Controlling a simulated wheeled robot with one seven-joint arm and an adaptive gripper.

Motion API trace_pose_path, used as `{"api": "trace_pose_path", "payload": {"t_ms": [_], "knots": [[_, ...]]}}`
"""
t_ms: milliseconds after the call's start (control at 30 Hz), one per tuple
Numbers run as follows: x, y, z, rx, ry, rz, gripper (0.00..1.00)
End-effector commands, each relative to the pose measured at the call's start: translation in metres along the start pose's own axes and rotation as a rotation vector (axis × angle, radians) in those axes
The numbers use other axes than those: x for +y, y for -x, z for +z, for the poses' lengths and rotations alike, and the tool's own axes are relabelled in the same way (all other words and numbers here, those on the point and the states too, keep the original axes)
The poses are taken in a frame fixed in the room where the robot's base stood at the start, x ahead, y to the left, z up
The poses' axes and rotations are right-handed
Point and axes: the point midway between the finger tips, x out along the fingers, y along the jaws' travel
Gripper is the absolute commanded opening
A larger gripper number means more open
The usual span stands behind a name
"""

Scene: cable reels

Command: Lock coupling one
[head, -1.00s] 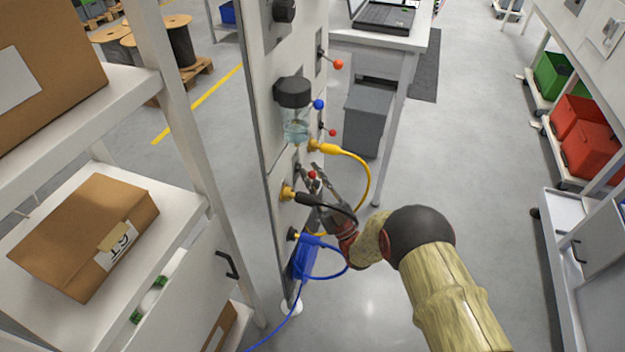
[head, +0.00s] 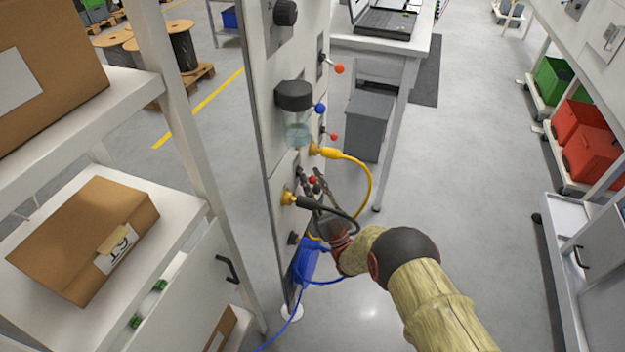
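A tall grey panel (head: 270,150) carries several cable couplings and ball-ended levers. A yellow plug (head: 331,153) sits in the upper brass socket, with its yellow cable looping down. A black plug (head: 308,203) sits in the brass socket (head: 288,198) below. Neither is labelled in view, so I cannot tell which is coupling one. A small lever with a red ball (head: 313,180) stands between these two couplings. My gripper (head: 309,173) is at this lever, its fingers apart on either side of the red ball. Whether they touch it cannot be told.
A blue box (head: 306,262) with a blue cable hangs low on the panel. A clear bowl with a black cap (head: 295,95) and other levers (head: 338,69) are above. A shelf with cartons (head: 85,240) stands left.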

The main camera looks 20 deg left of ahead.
Motion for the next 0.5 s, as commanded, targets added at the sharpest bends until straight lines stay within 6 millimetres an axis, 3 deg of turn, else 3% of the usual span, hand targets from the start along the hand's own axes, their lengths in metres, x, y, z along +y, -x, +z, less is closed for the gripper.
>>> {"api": "trace_pose_path", "payload": {"t_ms": [233,500], "knots": [[0.0002,-0.0003,-0.0002,0.001,0.0,0.0,0.36],[0.0003,-0.0004,-0.0004,0.001,0.001,0.0,0.37]]}}
